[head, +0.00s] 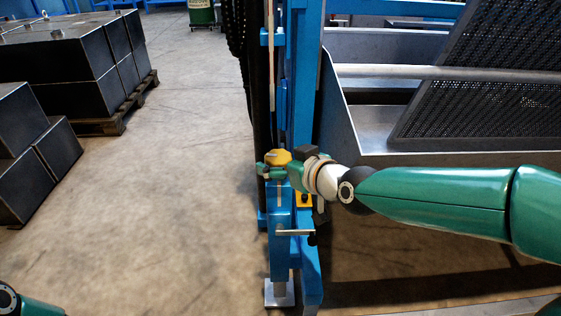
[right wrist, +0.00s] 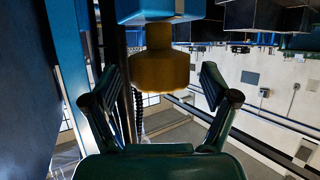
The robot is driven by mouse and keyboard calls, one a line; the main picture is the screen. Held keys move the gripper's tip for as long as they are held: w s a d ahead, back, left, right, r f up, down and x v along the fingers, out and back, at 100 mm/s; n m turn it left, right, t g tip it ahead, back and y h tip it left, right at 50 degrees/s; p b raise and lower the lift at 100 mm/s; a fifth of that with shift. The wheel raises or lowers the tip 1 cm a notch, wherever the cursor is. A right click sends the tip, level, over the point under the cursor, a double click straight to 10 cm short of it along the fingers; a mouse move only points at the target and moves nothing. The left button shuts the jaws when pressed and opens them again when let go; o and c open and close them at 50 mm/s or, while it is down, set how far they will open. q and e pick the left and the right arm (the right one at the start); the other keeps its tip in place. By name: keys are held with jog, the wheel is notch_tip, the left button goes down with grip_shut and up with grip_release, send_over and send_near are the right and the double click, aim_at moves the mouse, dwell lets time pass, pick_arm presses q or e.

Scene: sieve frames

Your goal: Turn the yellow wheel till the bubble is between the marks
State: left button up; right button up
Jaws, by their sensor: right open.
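The yellow wheel (head: 279,157) sits on a blue post of the frame in the head view, partly hidden by my right gripper. The right wrist view shows the wheel (right wrist: 160,71) below a blue block. My right gripper (head: 275,171) is open, with its fingers on either side of the wheel. In the right wrist view a gap shows between the wheel and each finger of the gripper (right wrist: 160,82). A small yellow part (head: 303,199) shows on the frame just below my right wrist. I cannot make out a bubble or marks. My left gripper is out of view.
A metal trough (head: 345,125) with a dark mesh sieve (head: 490,105) stands right of the post. A crank handle (head: 294,233) sticks out below the wheel. Dark blocks (head: 65,60) on a pallet stand at the left. The floor between is clear.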

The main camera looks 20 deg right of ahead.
jog(key=shift+w+a+f, duration=0.15)
jog(key=shift+w+f, duration=0.1)
jog(key=shift+w, duration=0.3)
jog(key=c, duration=1)
jog(key=shift+d, duration=0.25)
jog(key=shift+c, duration=0.7)
jog(key=shift+a, duration=0.2)
jog(key=shift+r+p, duration=0.15)
jog(key=shift+p, duration=0.45)
